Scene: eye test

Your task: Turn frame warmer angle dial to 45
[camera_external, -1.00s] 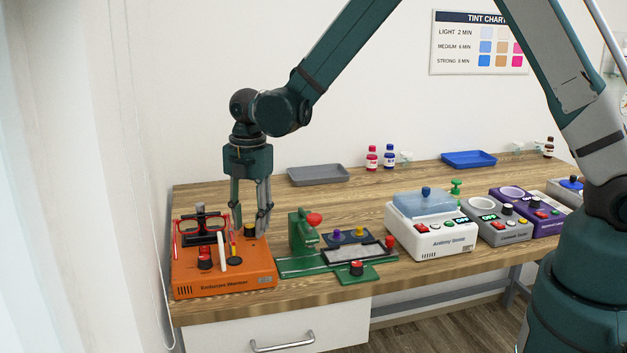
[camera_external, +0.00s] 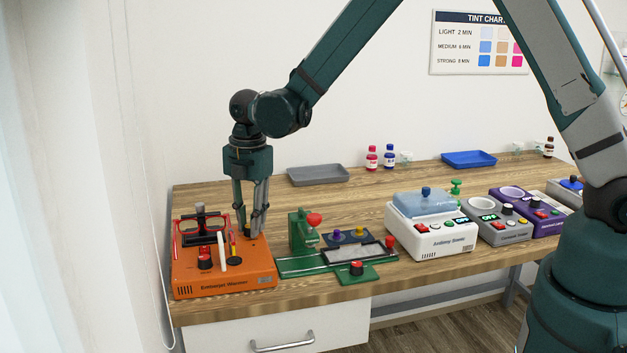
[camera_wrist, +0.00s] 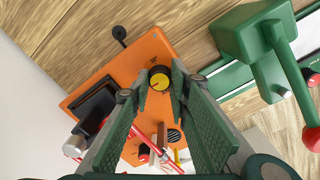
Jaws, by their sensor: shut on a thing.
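The orange frame warmer (camera_external: 240,283) stands at the left end of the bench. At its back right corner is a black dial with a yellow ring (camera_wrist: 160,77), which I take as the angle dial. My gripper (camera_external: 254,234) points down over that corner, and its fingers largely hide the dial in the external view. In the wrist view my gripper (camera_wrist: 160,84) has a fingertip on either side of the dial and is shut on it. The dial's reading is too small to tell. Red glasses (camera_external: 185,239) rest on a black holder on the warmer.
A red knob (camera_external: 205,262) and upright tools (camera_external: 233,240) stand on the warmer near my fingers. A green press (camera_external: 300,230) with a red-knobbed lever stands close on the right. A grey tray (camera_external: 318,174) lies behind. A white machine (camera_external: 430,238) is farther right.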

